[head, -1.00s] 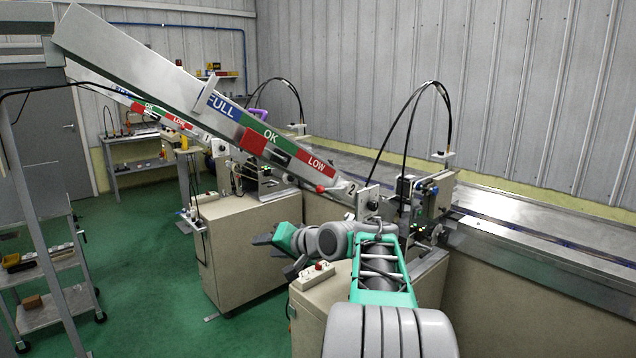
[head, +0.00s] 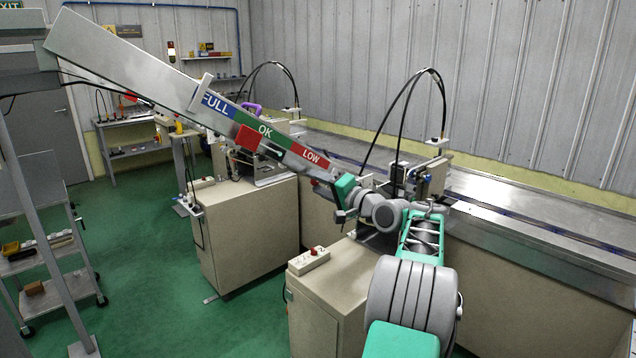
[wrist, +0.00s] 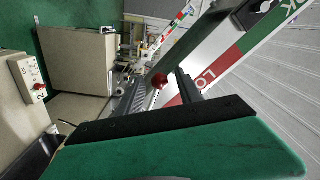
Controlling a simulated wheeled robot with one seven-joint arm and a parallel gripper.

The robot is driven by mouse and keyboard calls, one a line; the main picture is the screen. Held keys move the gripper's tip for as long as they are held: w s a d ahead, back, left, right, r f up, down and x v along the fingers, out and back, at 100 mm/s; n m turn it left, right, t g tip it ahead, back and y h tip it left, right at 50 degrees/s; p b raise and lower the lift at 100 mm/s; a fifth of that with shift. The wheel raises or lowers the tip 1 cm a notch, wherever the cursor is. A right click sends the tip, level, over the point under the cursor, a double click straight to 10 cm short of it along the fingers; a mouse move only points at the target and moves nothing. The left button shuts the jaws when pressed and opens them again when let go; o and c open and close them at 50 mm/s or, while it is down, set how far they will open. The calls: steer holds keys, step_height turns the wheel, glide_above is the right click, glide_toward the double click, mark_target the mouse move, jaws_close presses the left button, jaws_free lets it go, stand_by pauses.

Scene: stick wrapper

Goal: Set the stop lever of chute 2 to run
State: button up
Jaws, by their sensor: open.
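Chute 2 (head: 120,58) slopes down from upper left, with blue FULL, green OK and red LOW bands. Its stop lever shows in the wrist view as a red ball knob (wrist: 160,81) near the LOW band. My gripper (head: 328,197) is at the chute's lower end in the head view, hiding the knob there. In the wrist view my gripper (wrist: 157,86) is open, one dark finger on each side of the knob as seen. I cannot tell whether either finger touches it. The lever's arm and setting marks are not clear.
A switch box with a red button (head: 310,261) lies on the near cabinet (head: 318,310). Black cables (head: 405,105) arch beside the machine. The conveyor (head: 530,205) runs along the right.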

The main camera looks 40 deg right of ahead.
steer(key=shift+c, duration=0.2)
steer(key=c, duration=0.9)
steer(key=shift+r, duration=0.2)
stand_by(0.4)
